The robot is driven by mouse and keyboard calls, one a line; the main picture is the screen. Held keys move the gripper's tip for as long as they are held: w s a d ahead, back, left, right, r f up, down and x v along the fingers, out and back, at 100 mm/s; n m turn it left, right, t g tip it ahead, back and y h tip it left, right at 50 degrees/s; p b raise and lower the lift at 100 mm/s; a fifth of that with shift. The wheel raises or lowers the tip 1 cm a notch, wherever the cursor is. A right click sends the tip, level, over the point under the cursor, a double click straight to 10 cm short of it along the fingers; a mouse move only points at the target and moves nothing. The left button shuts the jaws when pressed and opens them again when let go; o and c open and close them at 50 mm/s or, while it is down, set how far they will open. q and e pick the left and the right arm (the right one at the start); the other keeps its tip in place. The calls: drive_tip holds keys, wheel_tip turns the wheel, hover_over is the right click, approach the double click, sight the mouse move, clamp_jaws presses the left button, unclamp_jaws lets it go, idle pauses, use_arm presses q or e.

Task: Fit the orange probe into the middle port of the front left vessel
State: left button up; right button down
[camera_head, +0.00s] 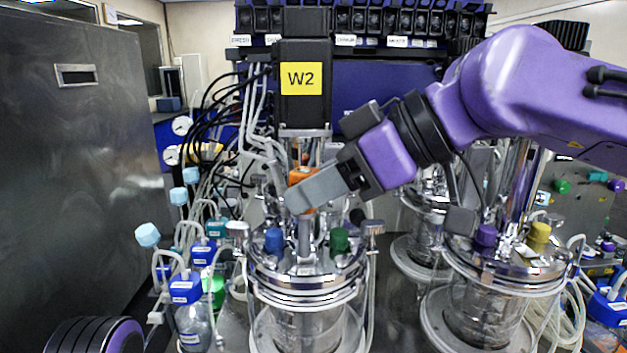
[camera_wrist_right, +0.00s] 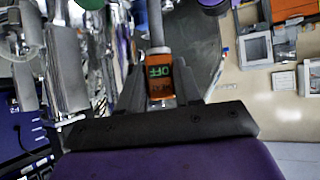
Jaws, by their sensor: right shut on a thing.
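My right gripper (camera_head: 296,198) is shut on the orange probe (camera_head: 302,176) and holds it above the front left vessel (camera_head: 305,292). The vessel lid carries a blue cap (camera_head: 274,241) on the left and a green cap (camera_head: 339,240) on the right. A grey upright piece (camera_head: 304,236) stands between the caps under the gripper. I cannot tell whether the probe's tip is in the middle port. My left gripper is not in view.
A motor labelled W2 (camera_head: 302,79) stands over the front left vessel. Another vessel (camera_head: 485,310) with purple and yellow caps stands at the right. Bottles and tubing (camera_head: 187,290) crowd the left. A grey cabinet (camera_head: 75,190) fills the far left.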

drive_tip(key=shift+w+d+f, duration=0.1)
drive_tip(key=shift+w+d, duration=0.05)
drive_tip(key=shift+w, duration=0.15)
idle(0.4)
